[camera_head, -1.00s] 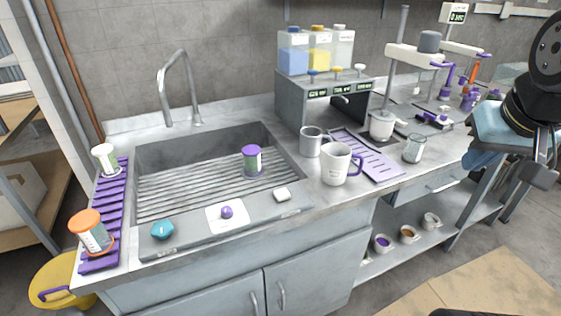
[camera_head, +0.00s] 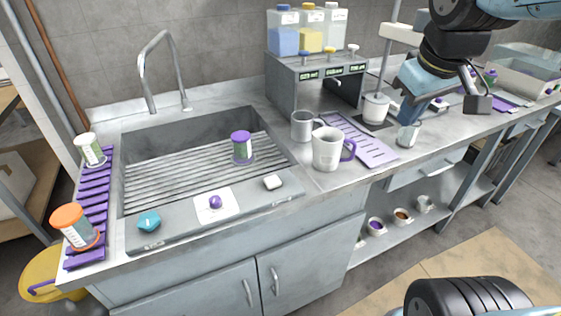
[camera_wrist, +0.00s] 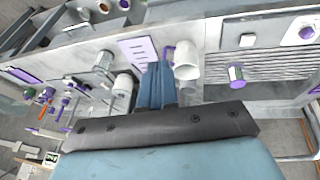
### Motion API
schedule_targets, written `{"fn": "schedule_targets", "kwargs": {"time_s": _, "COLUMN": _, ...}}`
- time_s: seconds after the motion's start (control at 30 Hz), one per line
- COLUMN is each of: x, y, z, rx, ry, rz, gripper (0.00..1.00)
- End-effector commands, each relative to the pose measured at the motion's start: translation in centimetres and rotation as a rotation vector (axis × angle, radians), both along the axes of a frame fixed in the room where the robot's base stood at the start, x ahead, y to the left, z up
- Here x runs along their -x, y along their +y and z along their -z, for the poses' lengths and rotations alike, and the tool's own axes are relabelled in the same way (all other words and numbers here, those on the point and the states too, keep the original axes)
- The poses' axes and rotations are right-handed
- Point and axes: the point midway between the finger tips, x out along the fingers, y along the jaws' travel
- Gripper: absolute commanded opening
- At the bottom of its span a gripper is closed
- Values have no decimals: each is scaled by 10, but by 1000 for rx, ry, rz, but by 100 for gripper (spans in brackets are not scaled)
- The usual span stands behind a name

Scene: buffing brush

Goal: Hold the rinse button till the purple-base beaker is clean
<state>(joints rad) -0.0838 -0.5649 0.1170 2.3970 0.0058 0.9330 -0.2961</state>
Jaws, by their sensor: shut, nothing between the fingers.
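The purple-base beaker (camera_head: 241,149) stands upside down in the sink (camera_head: 145,143), purple base up, with a greenish band on its side. It also shows in the wrist view (camera_wrist: 236,75). On the sink's front ledge are a purple dome button (camera_head: 215,202) on a white plate, a teal five-sided knob (camera_head: 149,221) and a white block (camera_head: 272,182). No label tells which is the rinse button. The purple button also shows in the wrist view (camera_wrist: 306,32). My gripper (camera_head: 408,114) is shut and empty, above the counter right of the mugs, well away from the sink. Its fingers (camera_wrist: 155,84) are together.
A white mug (camera_head: 327,149) with a purple handle and a grey mug (camera_head: 302,126) stand between my gripper and the sink. A tall faucet (camera_head: 150,75) rises behind the sink. An orange-base beaker (camera_head: 77,228) and a white-topped one (camera_head: 90,150) stand on the purple left rack (camera_head: 92,206).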

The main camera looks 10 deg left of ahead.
Motion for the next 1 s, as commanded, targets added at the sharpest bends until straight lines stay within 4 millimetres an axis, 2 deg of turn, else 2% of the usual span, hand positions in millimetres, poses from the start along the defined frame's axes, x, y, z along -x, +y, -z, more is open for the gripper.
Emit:
{"fn": "schedule_targets", "kwargs": {"time_s": 0.1, "x": -22, "y": 35, "z": 5, "rx": 82, "ry": 59, "rz": -243, "gripper": 0}}
{"fn": "schedule_targets", "kwargs": {"time_s": 0.3, "x": -49, "y": 97, "z": 18, "rx": 192, "ry": 142, "rz": -656, "gripper": 0}}
{"fn": "schedule_targets", "kwargs": {"time_s": 0.5, "x": -64, "y": 165, "z": 39, "rx": 270, "ry": 214, "rz": -1075, "gripper": 0}}
{"fn": "schedule_targets", "kwargs": {"time_s": 0.7, "x": -67, "y": 222, "z": 60, "rx": 306, "ry": 259, "rz": -1419, "gripper": 0}}
{"fn": "schedule_targets", "kwargs": {"time_s": 0.83, "x": -65, "y": 244, "z": 69, "rx": 315, "ry": 272, "rz": -1551, "gripper": 0}}
{"fn": "schedule_targets", "kwargs": {"time_s": 1.0, "x": -64, "y": 254, "z": 73, "rx": 317, "ry": 278, "rz": -1616, "gripper": 0}}
